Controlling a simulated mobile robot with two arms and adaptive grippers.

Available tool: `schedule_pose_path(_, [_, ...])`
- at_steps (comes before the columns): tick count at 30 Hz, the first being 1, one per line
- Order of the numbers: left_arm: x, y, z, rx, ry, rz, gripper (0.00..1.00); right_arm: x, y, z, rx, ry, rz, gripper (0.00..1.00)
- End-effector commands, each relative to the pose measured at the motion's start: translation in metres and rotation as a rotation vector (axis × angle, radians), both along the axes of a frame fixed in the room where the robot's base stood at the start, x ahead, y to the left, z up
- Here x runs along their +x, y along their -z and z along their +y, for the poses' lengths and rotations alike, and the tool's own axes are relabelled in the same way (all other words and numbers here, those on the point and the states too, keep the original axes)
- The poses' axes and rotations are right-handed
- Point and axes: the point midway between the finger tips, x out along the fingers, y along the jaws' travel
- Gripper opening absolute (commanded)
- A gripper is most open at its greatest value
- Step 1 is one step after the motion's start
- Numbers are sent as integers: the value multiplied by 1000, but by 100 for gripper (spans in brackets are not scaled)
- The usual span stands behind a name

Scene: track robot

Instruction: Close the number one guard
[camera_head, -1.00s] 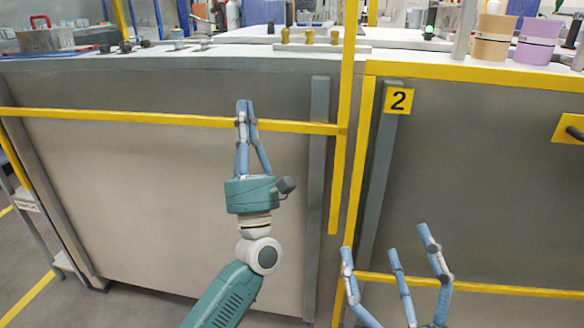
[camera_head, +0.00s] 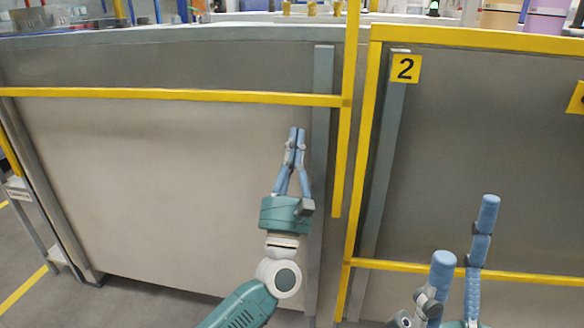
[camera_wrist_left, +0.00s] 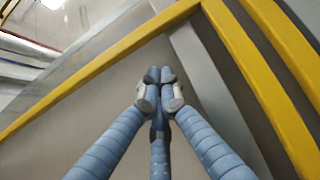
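A grey panel (camera_head: 150,180) with a yellow horizontal bar (camera_head: 200,96) fills the left of the head view; no number shows on it. No plate marked 1 is in view. My left gripper (camera_head: 296,130) appears below the bar, just left of a grey upright, its fingers together and empty. In the left wrist view its fingertips (camera_wrist_left: 160,74) meet before the panel; contact cannot be told. My right gripper (camera_head: 465,230) is at lower right, fingers spread and empty.
A yellow upright (camera_head: 343,150) stands between the two panels. A lower yellow bar (camera_head: 520,279) crosses the right panel behind my right gripper. A worktop with containers (camera_head: 546,22) runs along the top. Floor shows at lower left.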

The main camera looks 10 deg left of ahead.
Motion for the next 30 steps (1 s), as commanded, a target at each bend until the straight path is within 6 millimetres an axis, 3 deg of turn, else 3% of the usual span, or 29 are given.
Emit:
schedule_pose_path(2, [11, -12, -1, -2, 0, -4, 0, 0, 0, 0, 0, 1, -6, 98])
schedule_pose_path(9, [9, -43, 0, -1, 0, -1, 0, 0, -2, 0, 1, 0, 0, 98])
schedule_pose_path(24, [9, -52, 0, -1, -1, -1, 0, 0, -1, 0, 1, 0, 6, 98])
schedule_pose_path(26, [9, -60, 0, -2, -1, -1, 0, 0, -6, 0, 1, 0, 9, 98])
schedule_pose_path(30, [8, -97, 0, -5, -1, -4, 0, 2, -26, 0, 0, -1, 21, 98])
